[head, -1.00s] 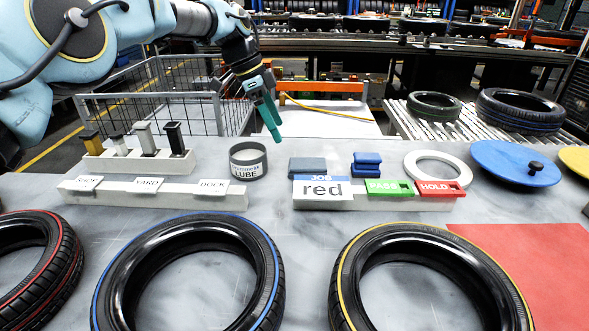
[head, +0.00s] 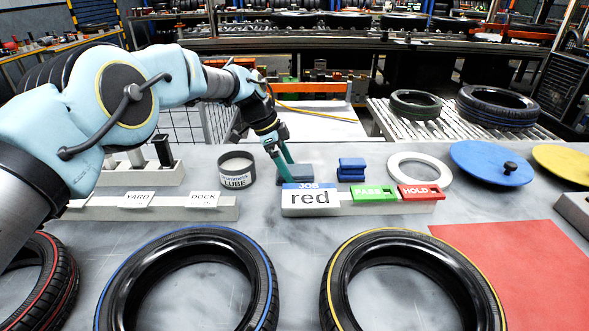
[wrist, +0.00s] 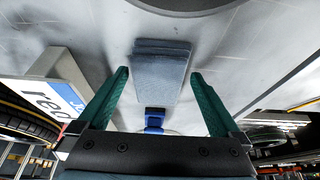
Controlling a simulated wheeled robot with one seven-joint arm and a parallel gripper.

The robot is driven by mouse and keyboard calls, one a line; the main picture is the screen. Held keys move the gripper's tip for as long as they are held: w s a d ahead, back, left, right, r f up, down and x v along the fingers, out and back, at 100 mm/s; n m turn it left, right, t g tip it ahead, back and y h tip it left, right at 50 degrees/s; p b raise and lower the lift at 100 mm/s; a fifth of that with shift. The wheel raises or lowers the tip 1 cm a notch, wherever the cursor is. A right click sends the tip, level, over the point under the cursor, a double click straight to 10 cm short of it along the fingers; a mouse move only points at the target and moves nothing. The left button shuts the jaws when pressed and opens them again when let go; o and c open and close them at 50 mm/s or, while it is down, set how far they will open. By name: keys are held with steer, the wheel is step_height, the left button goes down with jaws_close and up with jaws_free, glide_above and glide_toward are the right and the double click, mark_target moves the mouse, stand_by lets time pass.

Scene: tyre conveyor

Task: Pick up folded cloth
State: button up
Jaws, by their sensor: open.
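The folded cloth (head: 296,173) is a small grey-blue stack lying on the grey bench, behind the white "red" job sign. In the wrist view the folded cloth (wrist: 161,70) shows ahead of and between the two green fingers. My gripper (head: 287,171) is at the cloth in the head view, its fingers pointing down and partly covering it. In the wrist view my gripper (wrist: 160,80) is open, with a gap between each finger and the cloth's sides. I cannot tell the exact height of the fingertips over the bench.
The lube tin (head: 236,171) stands close to the left. The job sign (head: 310,198) is in front, with green PASS (head: 374,194) and red HOLD (head: 420,194) tags. A blue folded item (head: 351,169) and a white ring (head: 419,171) lie to the right. Tyres (head: 187,285) fill the front.

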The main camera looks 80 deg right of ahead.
steer(key=shift+f, duration=0.1)
steer(key=c, duration=1.2)
steer(key=shift+r+p, duration=3.55)
steer(key=shift+r, duration=10.5)
